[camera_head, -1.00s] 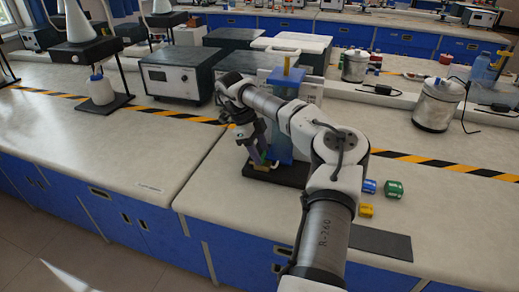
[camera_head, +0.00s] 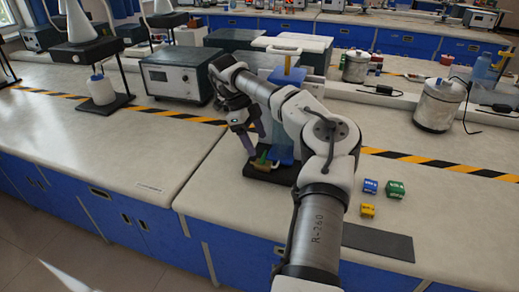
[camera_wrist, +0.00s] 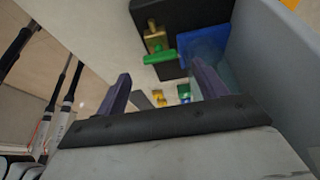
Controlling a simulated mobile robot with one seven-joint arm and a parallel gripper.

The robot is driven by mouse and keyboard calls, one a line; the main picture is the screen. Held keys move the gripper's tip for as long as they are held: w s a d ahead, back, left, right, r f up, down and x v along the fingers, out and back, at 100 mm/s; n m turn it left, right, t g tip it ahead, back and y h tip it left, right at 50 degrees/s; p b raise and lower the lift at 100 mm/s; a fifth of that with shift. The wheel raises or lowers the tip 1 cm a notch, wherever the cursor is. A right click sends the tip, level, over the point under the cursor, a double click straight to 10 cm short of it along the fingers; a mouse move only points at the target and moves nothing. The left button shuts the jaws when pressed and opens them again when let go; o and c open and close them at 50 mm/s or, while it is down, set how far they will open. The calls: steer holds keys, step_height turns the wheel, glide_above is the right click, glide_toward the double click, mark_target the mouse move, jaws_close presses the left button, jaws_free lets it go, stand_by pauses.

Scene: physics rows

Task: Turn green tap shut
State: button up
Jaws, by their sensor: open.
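The green tap handle (camera_wrist: 160,56) shows in the wrist view, mounted on a brass fitting (camera_wrist: 154,37) beside a blue block. In the head view the tap (camera_head: 262,160) is a small green spot low on the front of a blue apparatus (camera_head: 284,148), which stands on a black base (camera_head: 257,172). My gripper (camera_wrist: 161,76) is open and empty. Its purple fingers point towards the tap, which lies beyond the tips, between them in the picture; I see no contact.
Blue (camera_head: 370,186), green (camera_head: 396,189) and yellow (camera_head: 367,211) small blocks lie right of my arm, near a dark mat (camera_head: 378,241). A grey-green instrument box (camera_head: 176,76) stands behind left. The bench top at left front is clear.

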steer(key=v, duration=0.9)
steer(key=shift+r, duration=0.3)
